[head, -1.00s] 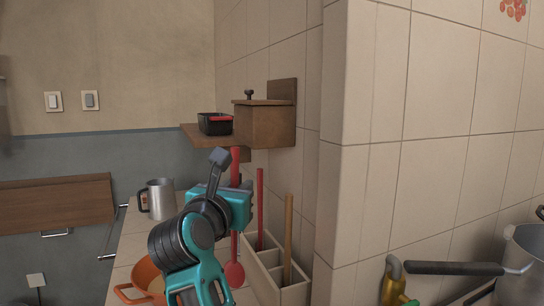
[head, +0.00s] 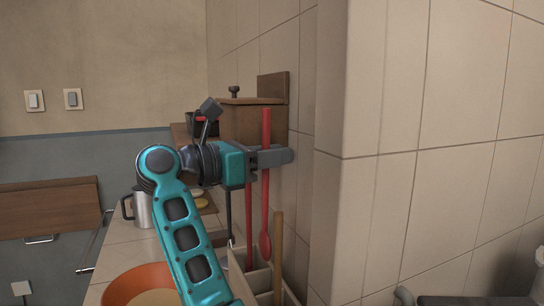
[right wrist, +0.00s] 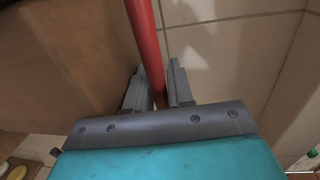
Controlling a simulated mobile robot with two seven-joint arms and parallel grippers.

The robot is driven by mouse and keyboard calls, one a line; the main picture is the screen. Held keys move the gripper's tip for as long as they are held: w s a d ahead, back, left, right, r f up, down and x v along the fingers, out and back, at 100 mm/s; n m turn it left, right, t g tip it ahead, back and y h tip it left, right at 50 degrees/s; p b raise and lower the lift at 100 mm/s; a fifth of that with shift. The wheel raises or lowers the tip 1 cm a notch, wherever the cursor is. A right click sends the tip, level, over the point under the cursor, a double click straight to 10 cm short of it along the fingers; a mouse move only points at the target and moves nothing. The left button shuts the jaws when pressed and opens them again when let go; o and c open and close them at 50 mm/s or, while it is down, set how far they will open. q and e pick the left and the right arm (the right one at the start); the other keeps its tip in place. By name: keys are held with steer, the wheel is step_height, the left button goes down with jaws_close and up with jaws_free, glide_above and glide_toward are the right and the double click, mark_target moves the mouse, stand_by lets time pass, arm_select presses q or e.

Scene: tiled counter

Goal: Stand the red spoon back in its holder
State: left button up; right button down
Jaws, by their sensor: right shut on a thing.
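The red spoon (head: 266,210) is upright, its bowl down and its handle up. My right gripper (head: 270,157) is shut around its handle; the right wrist view also shows the red handle (right wrist: 146,45) between the two fingers. The pale holder (head: 262,283) with compartments stands below against the tiled wall. The spoon's bowl appears just above or at the holder's top, between another red handle (head: 249,225) and a wooden handle (head: 279,250) standing there. I cannot tell whether the bowl is inside a compartment. My left gripper is not in view.
The tiled wall corner (head: 335,160) juts out to the right.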

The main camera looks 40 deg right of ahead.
arm_select(q)
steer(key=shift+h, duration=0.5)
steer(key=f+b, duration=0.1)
steer(key=b, duration=0.2)
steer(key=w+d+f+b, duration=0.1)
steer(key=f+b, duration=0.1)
steer(key=b, duration=0.1)
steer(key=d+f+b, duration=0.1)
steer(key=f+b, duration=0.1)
steer(key=b, duration=0.1)
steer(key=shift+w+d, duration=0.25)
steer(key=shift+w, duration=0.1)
arm_select(e)
step_height(320, 180, down, 13)
steer(key=shift+w+a+r, duration=0.15)
steer(key=shift+r, duration=0.05)
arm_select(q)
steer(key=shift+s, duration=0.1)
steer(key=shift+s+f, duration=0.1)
arm_select(e)
steer(key=c, duration=0.9)
jaws_free()
